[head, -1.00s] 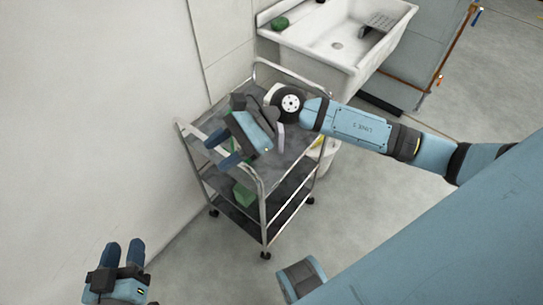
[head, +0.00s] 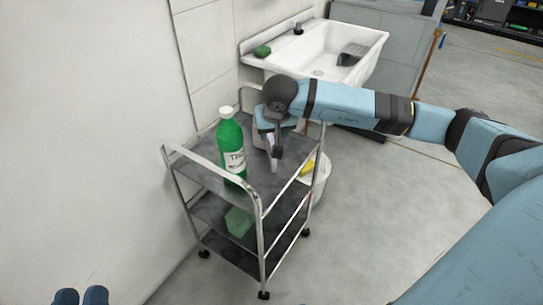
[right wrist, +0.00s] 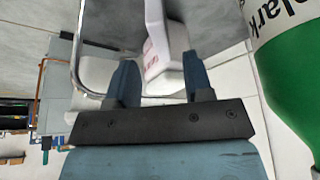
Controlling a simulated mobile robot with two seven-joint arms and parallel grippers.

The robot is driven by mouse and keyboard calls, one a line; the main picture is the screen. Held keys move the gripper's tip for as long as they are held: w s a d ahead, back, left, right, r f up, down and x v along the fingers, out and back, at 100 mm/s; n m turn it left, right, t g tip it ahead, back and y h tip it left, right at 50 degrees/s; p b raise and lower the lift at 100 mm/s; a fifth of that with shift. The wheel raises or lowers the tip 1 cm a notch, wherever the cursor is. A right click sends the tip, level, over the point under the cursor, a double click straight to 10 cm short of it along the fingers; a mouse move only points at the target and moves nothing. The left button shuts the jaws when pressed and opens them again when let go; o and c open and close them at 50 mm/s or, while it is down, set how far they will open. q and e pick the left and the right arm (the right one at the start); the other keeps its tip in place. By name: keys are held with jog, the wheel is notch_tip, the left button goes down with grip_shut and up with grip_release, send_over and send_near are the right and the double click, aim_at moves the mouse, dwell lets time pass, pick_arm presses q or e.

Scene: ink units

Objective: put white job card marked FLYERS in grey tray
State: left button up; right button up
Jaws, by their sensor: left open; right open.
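I see neither a card that I can read as FLYERS nor a grey tray in these views. My right gripper (head: 274,137) is over the far part of the trolley's top shelf, its fingers partly hidden by the wrist. In the right wrist view the fingers (right wrist: 160,85) are open, with a white object (right wrist: 158,38) with faint pinkish print between or beyond them; I cannot tell what it is.
The metal trolley (head: 205,178) has a green bottle (head: 231,147) on top, close beside my right gripper, and a green block (head: 238,222) on a lower shelf. A white bucket (head: 318,180) with something yellow stands beside it. A white sink (head: 325,55) is behind. Floor at right is clear.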

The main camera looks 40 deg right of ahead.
aim_at(272, 140)
jog(key=b+x, duration=0.2)
jog(key=x, duration=0.4)
jog(key=shift+a+f, duration=0.1)
jog(key=shift+f, duration=0.25)
pick_arm(q)
notch_tip(272, 140, down, 4)
jog(key=shift+w+d+r+g, duration=0.1)
jog(key=shift+g, duration=0.6)
pick_arm(e)
grip_shut()
